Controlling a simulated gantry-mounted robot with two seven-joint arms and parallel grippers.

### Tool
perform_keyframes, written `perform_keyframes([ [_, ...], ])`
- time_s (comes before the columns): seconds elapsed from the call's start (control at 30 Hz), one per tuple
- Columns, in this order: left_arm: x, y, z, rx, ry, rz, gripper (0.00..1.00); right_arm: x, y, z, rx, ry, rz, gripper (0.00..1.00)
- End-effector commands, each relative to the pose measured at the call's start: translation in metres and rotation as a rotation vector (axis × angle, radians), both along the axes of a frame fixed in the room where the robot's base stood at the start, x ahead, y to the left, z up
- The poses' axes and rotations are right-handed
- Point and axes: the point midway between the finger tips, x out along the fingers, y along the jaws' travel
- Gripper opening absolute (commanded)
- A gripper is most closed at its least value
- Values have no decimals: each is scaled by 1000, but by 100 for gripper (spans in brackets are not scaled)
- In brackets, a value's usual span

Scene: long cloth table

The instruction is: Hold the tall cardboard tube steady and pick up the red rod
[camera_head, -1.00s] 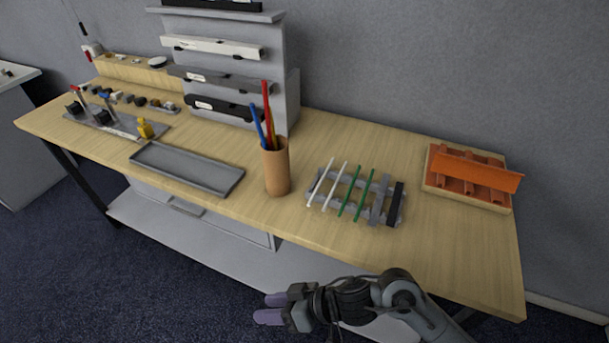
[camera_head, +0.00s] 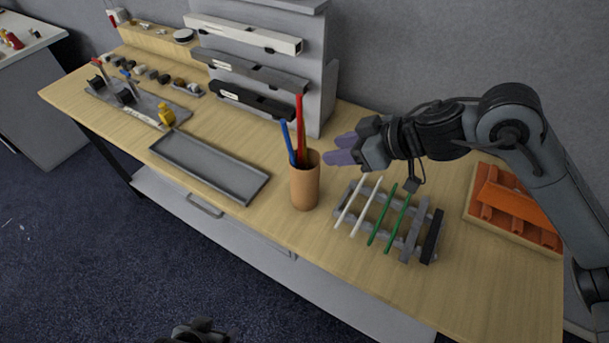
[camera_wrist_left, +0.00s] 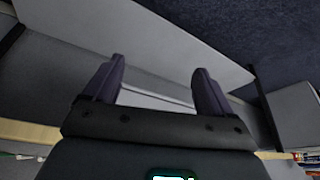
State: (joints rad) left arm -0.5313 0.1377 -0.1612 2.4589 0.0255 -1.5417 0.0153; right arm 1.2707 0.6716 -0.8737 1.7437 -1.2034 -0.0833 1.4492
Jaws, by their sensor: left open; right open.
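The tan cardboard tube (camera_head: 305,188) stands upright on the table near its front edge. The red rod (camera_head: 300,122) leans inside it, its top sticking well out, beside a shorter blue rod (camera_head: 287,142). The rods' lower ends are hidden in the tube. My right gripper (camera_head: 338,149) is open and empty, its purple fingertips pointing left, just right of the tube's mouth in the picture. My left gripper (camera_wrist_left: 160,85) is open and empty in the left wrist view, facing the grey area under the table. In the head view only a dark part of my left arm shows at the bottom edge.
A rack (camera_head: 410,238) with white and green rods lies right of the tube, below my right arm. A grey tray (camera_head: 208,170) lies to the left. An orange bin (camera_head: 512,210) stands at the right, and a shelf stand (camera_head: 318,105) behind. Bare wood lies in front of the rack.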

Motion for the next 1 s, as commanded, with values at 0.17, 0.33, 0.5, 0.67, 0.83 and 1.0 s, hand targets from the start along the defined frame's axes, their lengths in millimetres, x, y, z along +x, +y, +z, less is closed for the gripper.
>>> perform_keyframes([
  [0.17, 54, -35, 21, -59, -161, -24, 100, 0, 0, 0, 1, -1, 0, 43],
  [0.33, 115, -81, 55, -128, -362, -56, 100, 0, 0, 0, 1, -1, 0, 43],
  [0.5, 162, -121, 93, -183, -553, -93, 100, 0, 0, 0, 1, -1, 0, 43],
  [0.67, 192, -148, 123, -216, -699, -124, 100, 0, 0, 0, 1, -1, 0, 43],
  [0.83, 211, -164, 144, -234, -804, -148, 100, 0, 0, 0, 1, -1, 0, 43],
  [1.0, 221, -171, 153, -242, -855, -160, 100, 0, 0, 0, 1, -1, 0, 43],
])
